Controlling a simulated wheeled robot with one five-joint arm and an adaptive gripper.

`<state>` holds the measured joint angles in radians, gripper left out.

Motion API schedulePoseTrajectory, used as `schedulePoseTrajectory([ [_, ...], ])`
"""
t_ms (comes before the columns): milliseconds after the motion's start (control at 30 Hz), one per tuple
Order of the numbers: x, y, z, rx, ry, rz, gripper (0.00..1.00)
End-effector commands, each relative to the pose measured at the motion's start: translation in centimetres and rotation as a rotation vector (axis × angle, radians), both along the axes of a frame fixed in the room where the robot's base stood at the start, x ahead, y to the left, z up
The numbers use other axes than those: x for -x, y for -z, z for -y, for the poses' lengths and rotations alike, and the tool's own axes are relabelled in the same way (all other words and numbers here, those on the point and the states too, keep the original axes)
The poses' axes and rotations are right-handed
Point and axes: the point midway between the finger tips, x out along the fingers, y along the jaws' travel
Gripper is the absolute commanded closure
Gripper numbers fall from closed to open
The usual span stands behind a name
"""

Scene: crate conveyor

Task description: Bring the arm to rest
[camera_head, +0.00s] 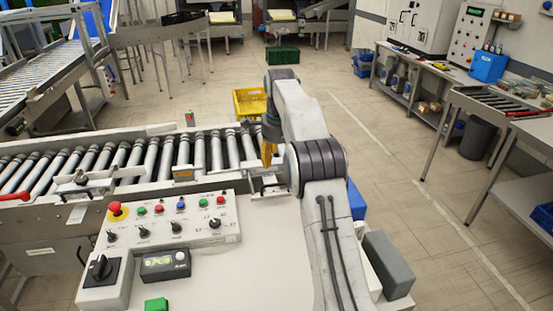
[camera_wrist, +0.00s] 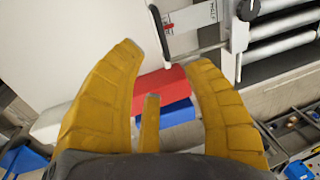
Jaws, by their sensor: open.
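My arm rises from the bottom of the head view, bends in the middle and folds over the right end of the conveyor. My gripper (camera_head: 268,150) points down there, with its yellow fingers partly hidden by my arm. In the wrist view my gripper (camera_wrist: 165,62) has its yellow fingers spread apart, with nothing held between them. Beyond the fingers a red block-like thing (camera_wrist: 158,90) and a blue one (camera_wrist: 168,115) show, apart from the fingers as far as I can tell.
The roller conveyor (camera_head: 135,160) runs across the left. A control panel (camera_head: 175,222) with buttons stands in front of it, with a green block (camera_head: 157,304) nearby. A yellow crate (camera_head: 248,101) and a green crate (camera_head: 283,55) stand behind.

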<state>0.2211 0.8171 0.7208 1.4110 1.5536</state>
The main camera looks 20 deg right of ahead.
Motion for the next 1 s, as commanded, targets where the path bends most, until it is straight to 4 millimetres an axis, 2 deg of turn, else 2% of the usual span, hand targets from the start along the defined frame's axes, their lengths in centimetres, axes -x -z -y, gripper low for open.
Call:
schedulePoseTrajectory([
  [433, 0.0, 0.0, 0.0, 0.004, -0.019, -0.001, 0.55],
  [567, -0.2, 0.0, 0.0, 0.032, -0.151, 0.002, 0.55],
  [767, -1.9, -0.3, 0.4, 0.130, -0.482, 0.054, 0.55],
  [867, -2.0, 1.2, 0.4, 0.168, -0.657, 0.040, 0.55],
  [967, -0.9, 4.5, 0.2, 0.176, -0.843, -0.016, 0.55],
  [1000, -0.1, 6.2, 0.0, 0.169, -0.918, -0.045, 0.55],
])
